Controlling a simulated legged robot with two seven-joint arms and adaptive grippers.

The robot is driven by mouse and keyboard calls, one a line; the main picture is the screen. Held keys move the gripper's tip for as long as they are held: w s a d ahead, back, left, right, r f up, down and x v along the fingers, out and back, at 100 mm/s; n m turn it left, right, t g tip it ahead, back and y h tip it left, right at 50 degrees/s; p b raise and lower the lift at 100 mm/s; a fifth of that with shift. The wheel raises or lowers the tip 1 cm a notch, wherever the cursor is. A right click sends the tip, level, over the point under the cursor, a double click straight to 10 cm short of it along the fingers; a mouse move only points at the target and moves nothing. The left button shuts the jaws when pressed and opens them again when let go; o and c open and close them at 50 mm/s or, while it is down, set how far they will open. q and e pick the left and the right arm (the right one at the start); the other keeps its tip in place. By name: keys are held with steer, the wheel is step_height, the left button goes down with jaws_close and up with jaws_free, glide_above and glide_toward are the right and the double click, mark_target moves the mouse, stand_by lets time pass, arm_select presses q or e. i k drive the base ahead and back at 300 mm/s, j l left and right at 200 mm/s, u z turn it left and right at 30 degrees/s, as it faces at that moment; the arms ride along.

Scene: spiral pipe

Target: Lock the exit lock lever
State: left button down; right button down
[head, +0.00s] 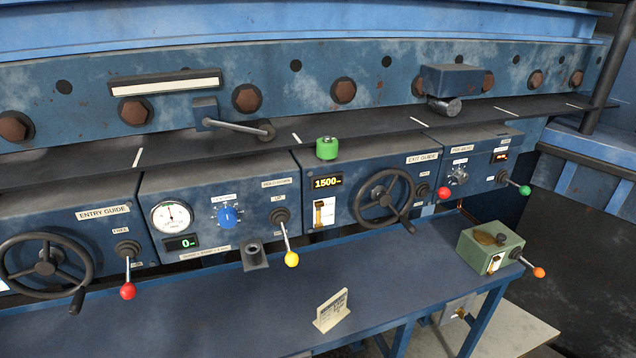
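The exit guide panel (395,166) is a blue box front, right of centre in the head view. It carries a black handwheel (383,197). The lever with a red ball knob (442,193) is at this panel's right end, beside the wheel. Its knob sits to the right of its dark pivot (423,190); its small position labels are too small to read. Neither of my grippers is in view, and nothing touches the lever.
The entry guide handwheel (46,265) and its red-knobbed lever (128,291) are at left. A yellow-knobbed lever (291,259), green-knobbed lever (524,190) and green box (491,248) with an orange-knobbed lever (539,272) stand nearby. The blue bench (230,310) is mostly clear.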

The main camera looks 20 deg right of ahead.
mark_target(443, 192)
steer(key=z, duration=1.45)
